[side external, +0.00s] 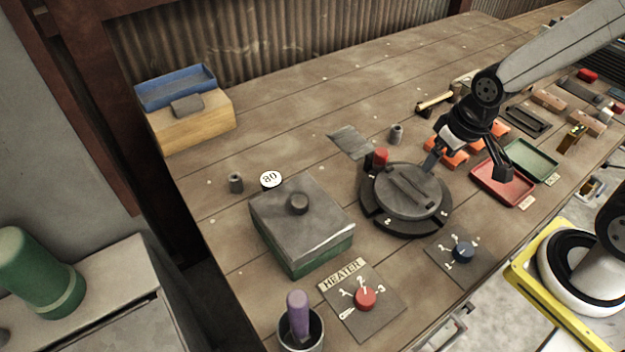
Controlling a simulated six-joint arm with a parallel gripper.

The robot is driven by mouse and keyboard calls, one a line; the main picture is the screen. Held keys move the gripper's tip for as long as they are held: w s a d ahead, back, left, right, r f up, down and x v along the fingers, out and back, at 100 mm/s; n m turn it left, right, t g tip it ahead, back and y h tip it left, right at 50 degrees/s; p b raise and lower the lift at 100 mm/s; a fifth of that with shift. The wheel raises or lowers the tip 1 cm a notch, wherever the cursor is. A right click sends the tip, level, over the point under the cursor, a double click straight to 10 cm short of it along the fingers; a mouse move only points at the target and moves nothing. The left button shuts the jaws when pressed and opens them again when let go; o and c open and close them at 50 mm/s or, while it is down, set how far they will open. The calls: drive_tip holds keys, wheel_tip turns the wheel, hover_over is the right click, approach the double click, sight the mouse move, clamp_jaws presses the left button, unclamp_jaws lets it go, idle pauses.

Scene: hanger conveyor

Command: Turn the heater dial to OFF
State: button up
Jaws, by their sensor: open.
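The heater dial (365,298) is a red knob on a dark square plate at the front of the bench. A HEATER label (341,274) lies along the plate's back edge, and white marks ring the knob's left and upper sides. The knob's pointer direction is too small to read surely. My gripper (466,166) is open, its fingers pointing down and spread apart. It is well behind and to the right of the dial, above the bench near the round dark device and the red tray. I see nothing between its fingers.
A grey-lidded green box (303,221) stands behind the heater plate. A cup with a purple-handled item (299,314) stands left of it. A red tray (502,184) lies near my gripper.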

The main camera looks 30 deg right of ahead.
drive_tip(key=s+a+f+g, duration=0.1)
drive_tip(key=s+a, duration=0.1)
drive_tip(key=a, duration=1.1)
drive_tip(key=g, duration=0.2)
hover_over(367, 296)
drive_tip(key=shift+d+f+n+y, duration=0.2)
drive_tip(key=shift+f+n+y, duration=0.15)
drive_tip(key=shift+f, duration=0.25)
drive_tip(key=shift+a+f, duration=0.2)
drive_tip(key=shift+f, duration=3.7)
clamp_jaws()
